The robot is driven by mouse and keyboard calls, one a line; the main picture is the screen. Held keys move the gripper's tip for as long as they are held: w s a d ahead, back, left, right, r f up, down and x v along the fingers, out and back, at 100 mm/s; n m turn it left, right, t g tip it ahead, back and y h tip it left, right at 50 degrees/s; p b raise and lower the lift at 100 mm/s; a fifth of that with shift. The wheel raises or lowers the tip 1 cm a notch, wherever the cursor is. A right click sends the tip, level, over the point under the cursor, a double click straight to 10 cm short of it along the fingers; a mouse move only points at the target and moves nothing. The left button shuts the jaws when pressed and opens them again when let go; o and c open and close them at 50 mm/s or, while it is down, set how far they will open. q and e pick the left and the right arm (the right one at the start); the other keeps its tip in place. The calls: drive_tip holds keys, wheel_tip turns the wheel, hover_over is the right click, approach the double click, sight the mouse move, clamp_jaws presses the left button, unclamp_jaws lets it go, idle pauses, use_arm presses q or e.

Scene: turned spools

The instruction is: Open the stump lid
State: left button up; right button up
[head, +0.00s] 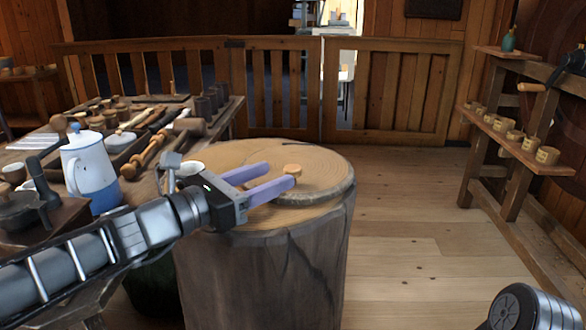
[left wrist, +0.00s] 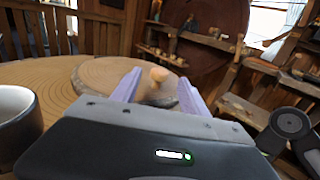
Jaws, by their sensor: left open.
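The wooden stump (head: 270,285) stands upright in the middle of the head view. A small wooden knob (head: 292,169) stands on the lid. My left gripper (head: 279,174) is open and empty over the stump top, its two lilac fingers pointing at the knob. In the left wrist view the knob (left wrist: 158,74) appears between the fingertips, with the lid (left wrist: 98,76) beneath; no contact shows. My right gripper is out of view.
A cup (left wrist: 15,115) stands close left of my left gripper. A white and blue jug (head: 88,165) and several tools crowd the bench at left. Shelves with small pots (head: 545,156) stand at right. The floor (head: 400,240) right of the stump is clear.

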sight(287, 170)
use_arm(q)
drive_tip(key=b+x, duration=0.1)
drive_tip(key=x, duration=0.5)
drive_tip(key=shift+d, duration=0.1)
drive_tip(key=shift+c, duration=0.2)
drive_tip(key=shift+f, duration=0.1)
clamp_jaws()
idle(1.0)
